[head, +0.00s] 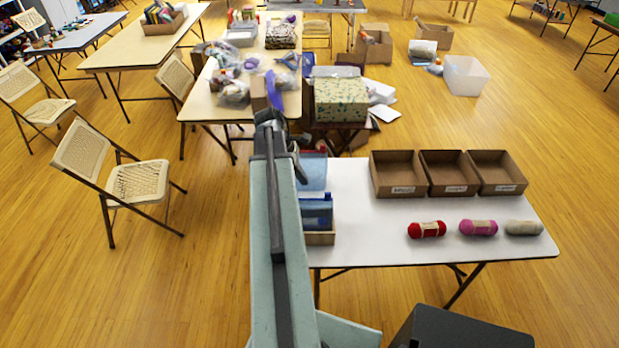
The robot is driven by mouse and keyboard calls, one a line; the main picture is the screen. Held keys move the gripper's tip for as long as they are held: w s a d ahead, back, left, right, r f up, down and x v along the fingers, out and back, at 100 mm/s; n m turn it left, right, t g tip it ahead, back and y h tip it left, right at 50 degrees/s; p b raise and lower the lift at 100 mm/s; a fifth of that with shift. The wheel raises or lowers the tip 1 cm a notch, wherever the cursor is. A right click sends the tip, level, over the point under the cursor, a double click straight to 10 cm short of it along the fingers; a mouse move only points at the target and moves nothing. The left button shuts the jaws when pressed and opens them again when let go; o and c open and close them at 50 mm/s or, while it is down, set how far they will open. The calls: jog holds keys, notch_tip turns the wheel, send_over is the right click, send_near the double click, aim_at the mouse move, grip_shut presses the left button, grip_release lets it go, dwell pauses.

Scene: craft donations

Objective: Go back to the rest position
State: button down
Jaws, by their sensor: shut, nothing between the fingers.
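My arm reaches forward over the left end of the white table (380,245). My gripper (270,117), dark and small at the arm's far end, is shut and empty. It is apart from the yarn and trays. A red yarn skein (427,230), a pink one (479,228) and a grey one (524,228) lie in a row near the table's front edge. Behind them stand three open cardboard trays, left (399,191), middle (450,190) and right (497,189), with labels too small to read. I see no yarn in them.
A wooden holder with blue items (318,218) stands at the table's left end, partly behind my arm. Folding chairs (138,180) stand left.

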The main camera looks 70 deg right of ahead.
jog(key=p+v, duration=0.1)
jog(key=v, duration=0.2)
jog(key=shift+f, duration=0.15)
jog(key=w+a+f+n+t+h+b, duration=0.1)
jog(key=w+a+f+n+b, duration=0.15)
jog(key=w+a, duration=0.95)
jog(key=w+a+f+n+t+b, duration=0.1)
jog(key=w+a+f+n+b, duration=0.2)
jog(key=w+a, duration=0.9)
jog(key=w+a+f+m+y, duration=0.1)
jog(key=w+a+m, duration=0.1)
jog(key=a, duration=0.8)
jog(key=w+a+f+m+t+b, duration=0.1)
jog(key=w+a+m, duration=0.2)
jog(key=a, duration=0.8)
jog(key=w+a+f+m+t+y+b, duration=0.1)
jog(key=a+m, duration=0.4)
jog(key=a, duration=0.5)
jog(key=shift+w+a+f+y, duration=0.2)
jog(key=shift+w+f+y, duration=0.1)
jog(key=shift+w+f, duration=0.3)
